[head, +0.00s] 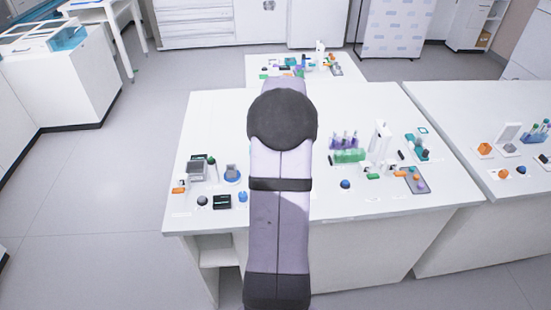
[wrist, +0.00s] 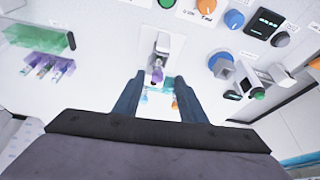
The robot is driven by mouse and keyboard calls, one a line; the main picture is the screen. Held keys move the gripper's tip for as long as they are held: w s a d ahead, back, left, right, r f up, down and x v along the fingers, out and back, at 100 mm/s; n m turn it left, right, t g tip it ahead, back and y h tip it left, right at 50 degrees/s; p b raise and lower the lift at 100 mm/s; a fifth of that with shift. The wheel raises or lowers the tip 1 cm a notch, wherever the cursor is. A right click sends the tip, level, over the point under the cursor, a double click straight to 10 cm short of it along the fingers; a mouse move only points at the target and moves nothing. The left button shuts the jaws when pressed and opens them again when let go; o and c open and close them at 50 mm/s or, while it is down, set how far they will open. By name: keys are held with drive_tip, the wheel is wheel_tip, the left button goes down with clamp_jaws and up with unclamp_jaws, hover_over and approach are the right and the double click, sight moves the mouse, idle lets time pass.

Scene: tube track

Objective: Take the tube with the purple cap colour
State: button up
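My gripper is hidden behind my arm in the head view.
A white upright stand (head: 379,138) and a grey tray (head: 413,180) with coloured pieces stand right of the rack. Grey and dark devices (head: 197,168) stand at the table's left. A second table (head: 490,125) is at the right. The table's front right corner is bare.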

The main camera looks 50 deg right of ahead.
drive_tip(key=shift+d+p+x, duration=0.1)
drive_tip(key=shift+p+x, duration=0.4)
drive_tip(key=shift+x, duration=0.6)
drive_tip(key=shift+d+p+x, duration=0.15)
drive_tip(key=shift+p+x, duration=0.35)
drive_tip(key=shift+x, duration=0.55)
clamp_jaws()
drive_tip(key=shift+r, duration=0.15)
wheel_tip(320, 180, up, 10)
drive_tip(key=b, duration=0.3)
